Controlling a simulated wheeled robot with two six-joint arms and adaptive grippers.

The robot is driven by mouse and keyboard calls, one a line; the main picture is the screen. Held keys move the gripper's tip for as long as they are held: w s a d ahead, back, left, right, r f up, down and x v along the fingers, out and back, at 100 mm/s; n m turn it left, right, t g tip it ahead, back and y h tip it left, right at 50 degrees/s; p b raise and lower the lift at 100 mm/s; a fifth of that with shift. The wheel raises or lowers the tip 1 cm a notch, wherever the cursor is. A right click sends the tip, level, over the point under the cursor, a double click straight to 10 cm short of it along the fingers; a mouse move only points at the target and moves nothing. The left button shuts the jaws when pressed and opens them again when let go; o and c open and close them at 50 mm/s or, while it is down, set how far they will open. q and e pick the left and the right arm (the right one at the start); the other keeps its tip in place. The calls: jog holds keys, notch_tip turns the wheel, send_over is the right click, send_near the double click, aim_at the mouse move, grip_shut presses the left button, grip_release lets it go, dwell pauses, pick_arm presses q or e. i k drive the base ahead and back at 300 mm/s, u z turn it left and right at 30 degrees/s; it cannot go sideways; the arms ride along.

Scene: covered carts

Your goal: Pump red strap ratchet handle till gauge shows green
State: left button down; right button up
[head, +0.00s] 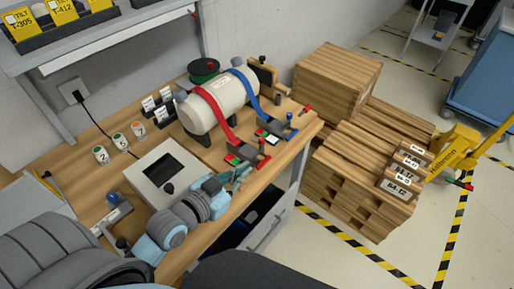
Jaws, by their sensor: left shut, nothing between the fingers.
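A white cylindrical tank (218,101) lies on the wooden bench, held by a red strap (214,110) and a blue strap (249,86). The red strap runs down to a ratchet (247,151) at the bench's right edge, with a red handle (263,146). A small gauge (234,160) beside it shows red and green patches; its reading is too small to tell. My left gripper (243,171) is shut and empty, just in front of the red ratchet. I cannot tell whether it touches the ratchet. My right gripper is not in view.
A blue-handled ratchet (287,128) stands just beyond the red one. A grey box with a dark screen (164,172) sits left of my left gripper. Wooden stacks (365,165) stand right of the bench.

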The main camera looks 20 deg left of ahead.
aim_at(248, 152)
jog(key=k, duration=1.5)
